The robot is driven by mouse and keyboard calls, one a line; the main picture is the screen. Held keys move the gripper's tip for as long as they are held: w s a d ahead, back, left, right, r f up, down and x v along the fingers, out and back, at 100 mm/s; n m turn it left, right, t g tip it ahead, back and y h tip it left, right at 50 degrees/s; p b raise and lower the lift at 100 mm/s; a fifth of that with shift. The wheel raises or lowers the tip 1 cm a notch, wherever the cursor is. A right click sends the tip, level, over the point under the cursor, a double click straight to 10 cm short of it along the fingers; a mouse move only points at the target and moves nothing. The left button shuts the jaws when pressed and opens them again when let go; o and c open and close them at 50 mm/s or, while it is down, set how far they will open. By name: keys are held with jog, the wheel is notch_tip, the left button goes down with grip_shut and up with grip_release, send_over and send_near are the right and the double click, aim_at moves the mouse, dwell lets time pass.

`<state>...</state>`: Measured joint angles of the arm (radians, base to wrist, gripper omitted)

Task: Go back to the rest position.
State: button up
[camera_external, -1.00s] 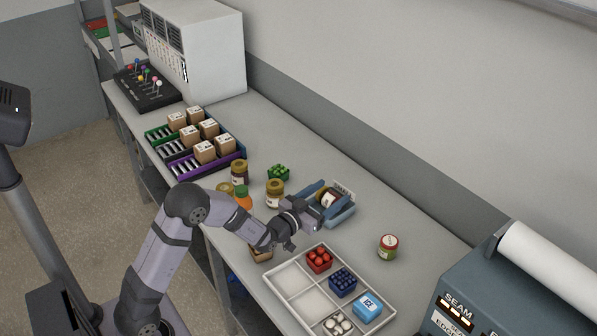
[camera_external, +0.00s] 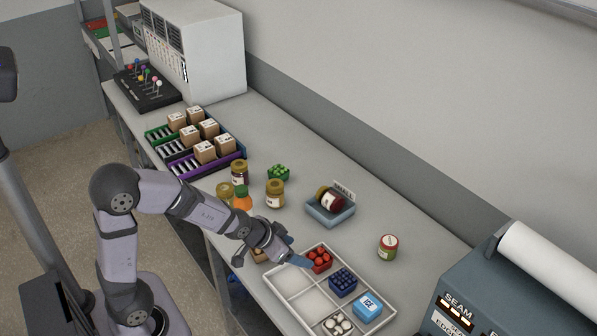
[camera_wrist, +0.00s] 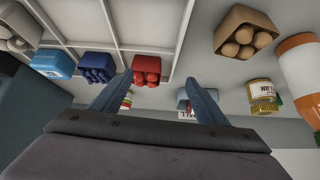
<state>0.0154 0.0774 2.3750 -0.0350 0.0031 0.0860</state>
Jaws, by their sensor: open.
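My gripper (camera_external: 296,257) is open and empty, held above the bench near the back left edge of the white divided tray (camera_external: 284,309). In the wrist view my gripper's two fingers (camera_wrist: 160,92) stand apart with nothing between them. The arm is bent, with its elbow raised at the left of the external view.
The tray holds red items (camera_external: 319,260), a dark blue punnet (camera_external: 342,282), a blue ice box (camera_external: 367,307) and a white-filled punnet (camera_external: 337,323). A lone jar (camera_external: 388,246) stands right. Free bench lies between.

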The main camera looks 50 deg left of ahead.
jog(key=s+f+g, duration=0.1)
jog(key=s+g, duration=0.3)
jog(key=s, duration=0.7)
jog(key=s+f+g, duration=0.2)
jog(key=s+g, duration=0.1)
jog(key=s, duration=0.7)
jog(key=shift+s+a+f+n+g+p, duration=0.25)
jog(key=shift+s+a+n+g+p, duration=0.1)
jog(key=shift+n+g, duration=0.05)
